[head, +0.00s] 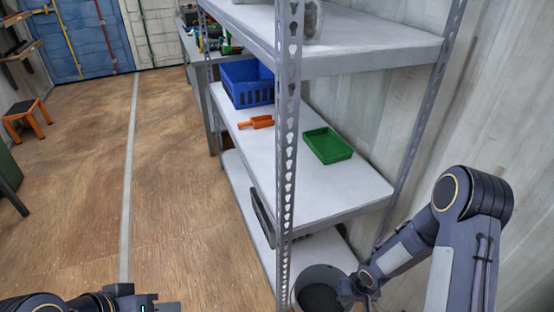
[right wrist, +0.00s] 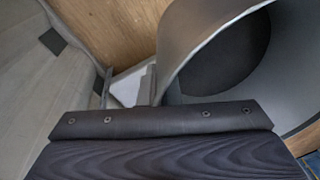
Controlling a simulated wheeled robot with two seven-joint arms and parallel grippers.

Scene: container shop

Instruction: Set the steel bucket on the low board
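The steel bucket (head: 301,280) is a grey, open-topped round pail with a dark inside, at the bottom of the head view. It fills the right side of the right wrist view (right wrist: 195,45). My right gripper (head: 352,287) is at the bucket's right rim; in the right wrist view its fingers (right wrist: 155,118) close on the bucket's wall. The low board (head: 328,250) is the shelf's bottom board, partly hidden by the post and bucket. The bucket overlaps its near end; I cannot tell whether they touch. My left gripper (head: 155,302) is low at left, its fingers unclear.
The middle board (head: 320,200) holds a green tray (head: 328,146), an orange scoop (head: 256,122) and a blue crate (head: 247,84). A perforated metal post (head: 288,150) stands at the shelf's front corner. An orange-legged stool (head: 26,118) stands far left. The wooden floor between is clear.

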